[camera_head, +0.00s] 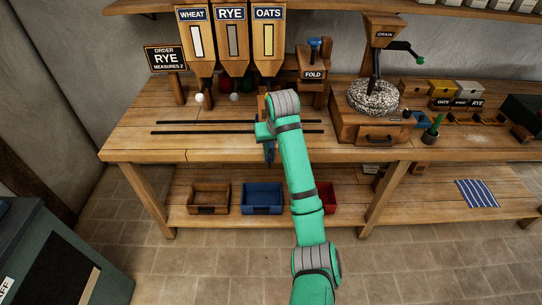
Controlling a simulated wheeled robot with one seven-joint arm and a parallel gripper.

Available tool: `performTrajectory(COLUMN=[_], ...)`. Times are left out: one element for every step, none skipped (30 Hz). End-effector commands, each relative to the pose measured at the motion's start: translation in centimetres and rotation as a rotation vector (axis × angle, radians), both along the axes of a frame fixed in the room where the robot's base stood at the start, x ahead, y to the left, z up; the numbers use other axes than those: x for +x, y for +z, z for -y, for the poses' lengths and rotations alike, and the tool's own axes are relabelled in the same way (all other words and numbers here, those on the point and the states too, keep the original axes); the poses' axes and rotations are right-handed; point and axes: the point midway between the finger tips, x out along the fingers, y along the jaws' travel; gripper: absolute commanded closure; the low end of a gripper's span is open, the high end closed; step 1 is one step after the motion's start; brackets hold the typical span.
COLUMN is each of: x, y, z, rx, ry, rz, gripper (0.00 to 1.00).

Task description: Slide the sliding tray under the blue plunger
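The blue plunger (314,44) is on top of the wooden FOLD stand (313,75), at the back of the bench right of the hoppers. Two dark rails (205,132) run left to right across the bench in front of the hoppers and the stand. My gripper (269,155) points down at the rails, left of the FOLD stand and near the bench's front edge. My arm covers the rails there. A small brown upright part (261,105) shows beside my wrist; I cannot tell whether it belongs to the sliding tray. No tray is clearly visible. My finger opening is too small to judge.
WHEAT (196,45), RYE (232,45) and OATS (268,45) hoppers stand behind the rails. White knobs (199,98) sit below them. A grain mill (372,110) stands right. The rails' left part is bare. Brown (209,198) and blue (262,198) bins are below.

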Motion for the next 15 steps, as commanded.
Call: performTrajectory(x=[0.1, 0.2, 0.3, 0.5, 0.6, 0.9, 1.1, 1.3, 1.6, 1.7, 1.9, 2.2, 2.4, 2.6, 2.8], y=[-0.4, -0.7, -1.2, -1.6, -2.0, -2.6, -3.1, -3.6, -4.3, -4.9, -5.4, -6.0, -6.4, -6.9, -7.4], z=[-0.2, -0.3, -0.4, -0.5, -0.6, -0.7, -0.7, -0.8, -0.8, -0.8, -0.8, -0.8, -0.8, -0.8, -0.7], rx=[0.000, -0.001, -0.001, 0.000, -0.001, 0.000, 0.000, 0.000, 0.000, 0.000, 0.000, 0.000, 0.001, 0.001, 0.000], ry=[0.002, 0.003, 0.004, 0.004, 0.005, 0.006, 0.006, 0.006, 0.005, 0.005, 0.005, 0.003, 0.002, 0.002, 0.000], rz=[-0.003, -0.004, -0.005, -0.004, -0.004, -0.005, -0.005, -0.005, -0.005, -0.006, -0.004, -0.005, -0.004, -0.004, -0.004], gripper=[0.70, 0.70, 0.70, 0.70, 0.70, 0.70, 0.70, 0.70, 0.70, 0.70, 0.70, 0.70, 0.70, 0.70, 0.70])
